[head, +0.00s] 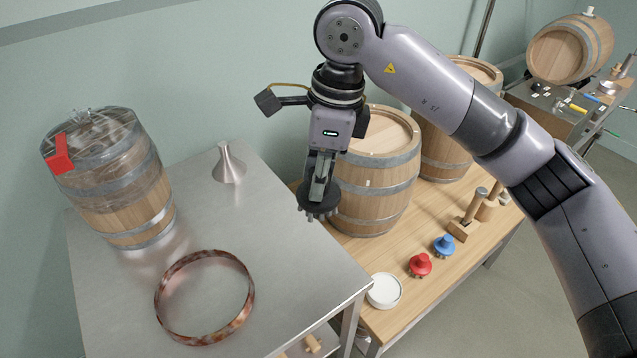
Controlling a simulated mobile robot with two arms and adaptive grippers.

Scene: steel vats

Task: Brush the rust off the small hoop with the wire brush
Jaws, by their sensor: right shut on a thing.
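The small hoop (200,339) is a thin metal ring with brown rust patches around its band. It lies flat on the steel table (290,300) near the front. My right gripper (320,178) points down and is shut on the handle of a dark round tool with stubby tufts underneath, which looks like the wire brush (319,203). The brush hangs in the air near the table's right edge, up and to the right of the hoop and apart from it. My left gripper is not in view.
A barrel (125,205) under clear wrap with a red tag stands at the table's back left, near a metal funnel (229,166). Right, a wooden bench (400,318) holds barrels, red (420,265) and blue (444,245) knobbed tools, a white dish (384,291) and a mallet (468,215).

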